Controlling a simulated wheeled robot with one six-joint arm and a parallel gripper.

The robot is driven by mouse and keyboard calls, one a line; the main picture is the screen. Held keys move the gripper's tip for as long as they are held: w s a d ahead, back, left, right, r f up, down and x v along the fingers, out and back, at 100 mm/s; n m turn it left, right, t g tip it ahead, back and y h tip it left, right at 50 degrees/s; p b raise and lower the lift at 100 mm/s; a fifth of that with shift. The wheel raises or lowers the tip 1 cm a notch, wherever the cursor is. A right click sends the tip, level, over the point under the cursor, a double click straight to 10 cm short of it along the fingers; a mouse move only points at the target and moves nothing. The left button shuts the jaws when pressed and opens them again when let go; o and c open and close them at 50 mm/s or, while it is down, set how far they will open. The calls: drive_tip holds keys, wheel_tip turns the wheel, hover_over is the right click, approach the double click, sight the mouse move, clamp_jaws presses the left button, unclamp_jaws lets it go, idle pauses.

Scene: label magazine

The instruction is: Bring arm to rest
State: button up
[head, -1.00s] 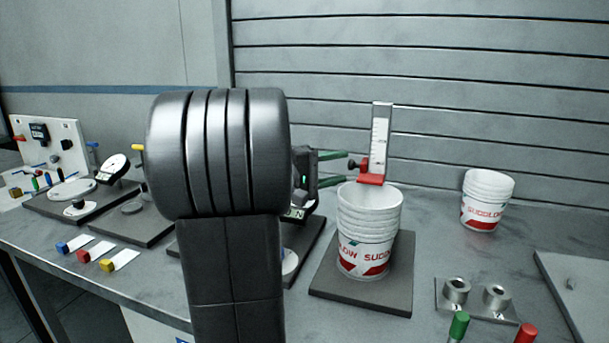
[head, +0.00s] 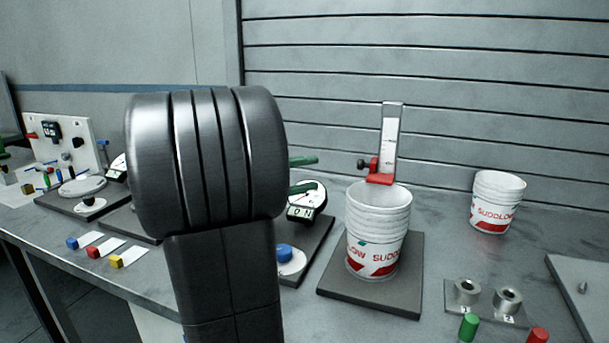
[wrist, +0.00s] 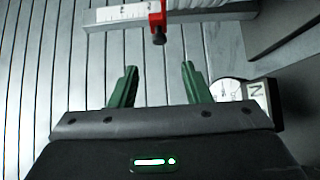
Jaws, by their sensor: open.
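My gripper (wrist: 156,85) is open and empty, its two green fingers apart in the wrist view. In the head view its green fingers (head: 304,174) show just right of my large dark arm link, which hides the rest of it. The gripper is left of the label magazine's upright scale (head: 389,135) with its red slider (head: 380,171), apart from it. The red slider also shows beyond the fingertips in the wrist view (wrist: 157,18). A stack of white buckets (head: 378,225) stands on a dark base plate below the slider.
Another stack of white buckets (head: 495,203) stands at the right. A dial gauge (head: 305,201) and a blue button (head: 285,252) sit behind my arm. A metal block with two sockets (head: 487,302) and green and red pegs are at front right. Coloured blocks (head: 93,252) lie at left.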

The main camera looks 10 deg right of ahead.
sight(360, 165)
drive_tip(key=x, duration=1.3)
drive_tip(key=shift+d+p, duration=0.3)
drive_tip(key=shift+d, duration=0.1)
drive_tip(key=shift+a+r, duration=0.1)
